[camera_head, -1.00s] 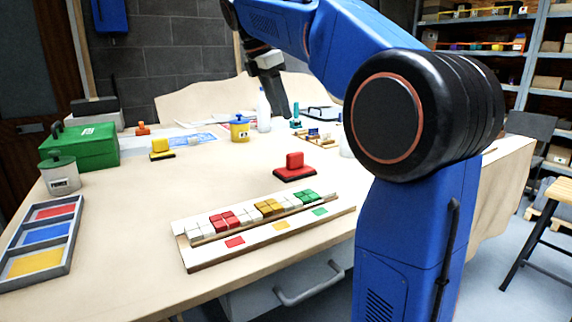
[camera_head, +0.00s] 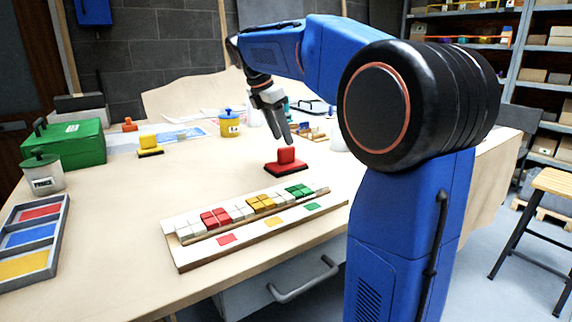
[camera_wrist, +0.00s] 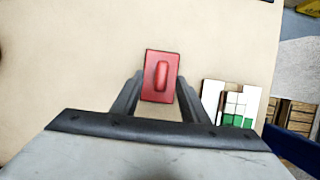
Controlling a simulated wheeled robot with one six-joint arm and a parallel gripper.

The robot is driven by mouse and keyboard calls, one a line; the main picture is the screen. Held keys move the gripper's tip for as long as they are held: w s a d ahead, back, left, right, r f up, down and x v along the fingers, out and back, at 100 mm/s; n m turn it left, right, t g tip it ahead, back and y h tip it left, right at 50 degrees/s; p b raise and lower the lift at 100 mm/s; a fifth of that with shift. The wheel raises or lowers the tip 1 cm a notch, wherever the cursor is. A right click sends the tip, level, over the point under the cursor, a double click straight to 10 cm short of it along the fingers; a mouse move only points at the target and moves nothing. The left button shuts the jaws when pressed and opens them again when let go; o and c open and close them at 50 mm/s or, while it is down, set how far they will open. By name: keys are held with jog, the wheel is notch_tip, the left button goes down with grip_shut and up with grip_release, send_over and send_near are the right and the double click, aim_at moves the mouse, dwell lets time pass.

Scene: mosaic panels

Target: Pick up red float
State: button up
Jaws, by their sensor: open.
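The red float (camera_head: 286,160) is a red block handle on a dark-edged base, lying on the table behind the tile board. My gripper (camera_head: 284,139) is above it, with its fingers pointing down, open and empty. In the wrist view the red float (camera_wrist: 161,77) lies flat with its raised handle upward, just beyond and between the two open fingertips (camera_wrist: 160,80). A gap between fingers and float cannot be measured from here, but nothing is gripped.
The board (camera_head: 180,256) with white, red, yellow and green tiles lies in front of the float. A yellow float (camera_head: 149,142), a yellow pot (camera_head: 229,127), a green box (camera_head: 75,146) and a three-colour tray (camera_head: 62,225) stand leftward. Table around the red float is clear.

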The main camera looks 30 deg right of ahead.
aim_at(286, 147)
jog(key=shift+a+x, duration=0.2)
jog(key=shift+x, duration=2.5)
jog(key=shift+s+f, duration=0.1)
jog(key=shift+s, duration=0.1)
grip_shut()
